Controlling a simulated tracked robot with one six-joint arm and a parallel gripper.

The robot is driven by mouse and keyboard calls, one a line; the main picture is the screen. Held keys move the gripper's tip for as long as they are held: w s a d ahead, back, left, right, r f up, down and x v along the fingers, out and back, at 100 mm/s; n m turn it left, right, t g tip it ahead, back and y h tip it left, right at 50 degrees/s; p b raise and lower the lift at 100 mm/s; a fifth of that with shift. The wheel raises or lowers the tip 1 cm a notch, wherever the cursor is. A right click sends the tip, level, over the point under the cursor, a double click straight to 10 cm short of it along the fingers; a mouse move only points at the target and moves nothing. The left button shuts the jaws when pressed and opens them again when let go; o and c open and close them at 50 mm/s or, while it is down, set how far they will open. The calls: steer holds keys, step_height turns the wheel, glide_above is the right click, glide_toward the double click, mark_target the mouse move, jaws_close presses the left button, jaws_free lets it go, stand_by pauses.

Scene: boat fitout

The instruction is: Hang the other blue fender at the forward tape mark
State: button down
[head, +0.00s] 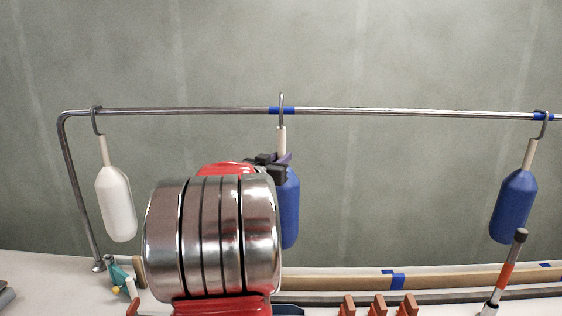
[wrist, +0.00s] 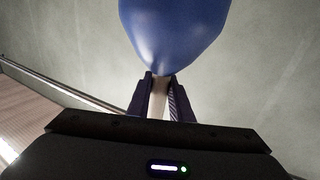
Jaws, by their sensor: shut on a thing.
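My gripper (head: 281,160) is shut on the neck of a blue fender (head: 289,210), in front of the rail's middle. The wrist view shows the fender's blue body (wrist: 175,32) and its pale neck between my fingers (wrist: 158,98). The fender hangs upright, and its hook (head: 281,97) is at the blue tape mark (head: 271,110) on the steel rail (head: 400,113). The hook's top shows above the rail; I cannot tell whether it bears on it. Another blue fender (head: 514,207) hangs, slightly tilted, by the right tape mark (head: 554,116). My arm hides part of the held fender.
A white fender (head: 116,204) hangs near the rail's left bend. Below are a teal tool (head: 120,276), several orange-brown blocks (head: 378,305), a red-and-black handled tool (head: 506,266) and a wooden strip (head: 450,279) with blue tape. The rail between the two blue fenders is clear.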

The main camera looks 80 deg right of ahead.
steer(key=shift+w+d+r, duration=0.1)
steer(key=shift+w+d, duration=0.1)
steer(key=shift+d, duration=0.7)
steer(key=shift+w+d+f, duration=0.1)
steer(key=shift+w+d, duration=0.1)
steer(key=shift+d, duration=0.65)
steer(key=shift+w+d+r, duration=0.1)
steer(key=shift+w+d, duration=0.1)
steer(key=shift+d, duration=0.8)
steer(key=shift+f, duration=1.6)
steer(key=c, duration=1.6)
jaws_free()
steer(key=shift+o, duration=0.4)
steer(key=shift+f, duration=0.1)
steer(key=shift+f, duration=0.1)
